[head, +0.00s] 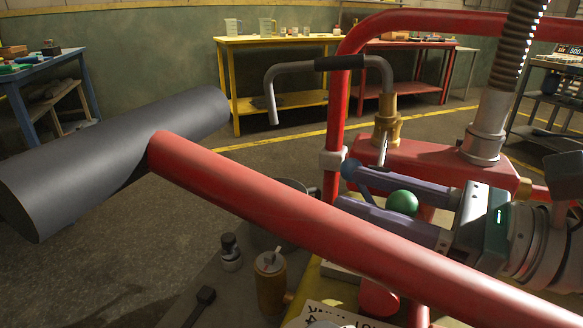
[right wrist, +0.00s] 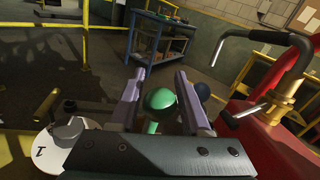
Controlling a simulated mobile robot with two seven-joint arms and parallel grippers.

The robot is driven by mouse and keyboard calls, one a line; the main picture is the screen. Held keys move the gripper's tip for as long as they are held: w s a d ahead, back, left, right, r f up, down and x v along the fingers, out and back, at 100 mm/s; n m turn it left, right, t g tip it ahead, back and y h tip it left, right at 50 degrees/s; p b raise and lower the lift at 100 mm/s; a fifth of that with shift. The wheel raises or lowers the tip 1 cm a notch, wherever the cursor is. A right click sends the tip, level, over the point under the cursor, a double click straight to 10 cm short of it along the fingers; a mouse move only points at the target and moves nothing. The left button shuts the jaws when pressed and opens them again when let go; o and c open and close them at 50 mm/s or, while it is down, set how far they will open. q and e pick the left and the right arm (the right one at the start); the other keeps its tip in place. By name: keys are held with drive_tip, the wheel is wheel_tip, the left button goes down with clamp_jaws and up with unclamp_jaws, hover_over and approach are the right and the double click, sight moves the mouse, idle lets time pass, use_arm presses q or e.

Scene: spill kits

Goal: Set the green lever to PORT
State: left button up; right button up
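The green lever's round knob (head: 402,202) shows between the two purple fingers of my right gripper (head: 345,187) in the head view. In the right wrist view the green knob (right wrist: 158,100) sits between the fingertips (right wrist: 160,82), with part of its green stem below. The fingers stand apart, with a gap between the knob and the right-hand finger. A dark blue ball (head: 351,168) shows by the fingertips; it also shows in the wrist view (right wrist: 201,90). The lever's base and any PORT marking are hidden. My left gripper is not in view.
A thick red bar (head: 290,215) with a dark grey cylinder (head: 120,150) crosses in front. A red tube frame (head: 337,120) and brass fitting with a bent handle (head: 387,125) stand behind. A brass fitting (head: 270,283) stands below. A white dial (right wrist: 52,148) is at lower left.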

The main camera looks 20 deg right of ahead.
clamp_jaws()
idle(1.0)
